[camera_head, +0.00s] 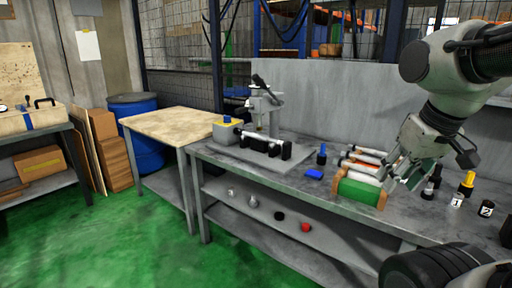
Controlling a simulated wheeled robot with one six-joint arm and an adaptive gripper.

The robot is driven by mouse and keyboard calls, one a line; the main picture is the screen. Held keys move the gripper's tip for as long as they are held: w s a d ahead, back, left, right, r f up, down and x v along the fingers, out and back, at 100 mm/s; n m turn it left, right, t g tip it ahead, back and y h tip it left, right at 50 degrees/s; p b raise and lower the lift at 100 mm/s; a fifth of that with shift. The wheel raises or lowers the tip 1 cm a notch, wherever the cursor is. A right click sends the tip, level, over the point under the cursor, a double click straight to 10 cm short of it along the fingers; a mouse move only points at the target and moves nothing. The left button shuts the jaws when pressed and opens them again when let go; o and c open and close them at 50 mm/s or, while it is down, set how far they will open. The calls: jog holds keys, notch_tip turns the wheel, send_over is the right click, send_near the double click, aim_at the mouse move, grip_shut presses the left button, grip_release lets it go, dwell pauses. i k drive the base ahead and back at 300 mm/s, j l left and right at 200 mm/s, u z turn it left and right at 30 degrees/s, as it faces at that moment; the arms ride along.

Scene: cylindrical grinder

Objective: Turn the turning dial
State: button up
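A small grey bench machine (264,112) with a black-ended cylindrical part (268,146) at its base stands on the left of the metal workbench (310,193). I cannot make out which part of it, if any, is the turning dial; it is too small in this view. My gripper (393,180) is at the right, low over the bench, close to a green-fronted wooden holder (360,190). It is well apart from the machine. I cannot tell whether the gripper touches the holder, or how far its fingers are apart.
A yellow box with a blue button (227,130) sits left of the machine. Several small bottles (467,184) stand at the right. The green floor in front is clear.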

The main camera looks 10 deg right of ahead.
aim_at(226, 119)
jog(key=i+j+z, duration=0.1)
jog(key=j, duration=0.2)
jog(key=i+j+z, duration=0.1)
jog(key=j, duration=0.25)
jog(key=i+j, duration=0.25)
jog(key=i+j+z, duration=0.15)
jog(key=j, duration=0.3)
jog(key=i+j+z, duration=0.1)
jog(key=j, duration=0.25)
jog(key=i+j+z, duration=0.1)
jog(key=j, duration=0.25)
jog(key=i+j+u, duration=0.2)
jog(key=i, duration=0.8)
jog(key=l, duration=0.1)
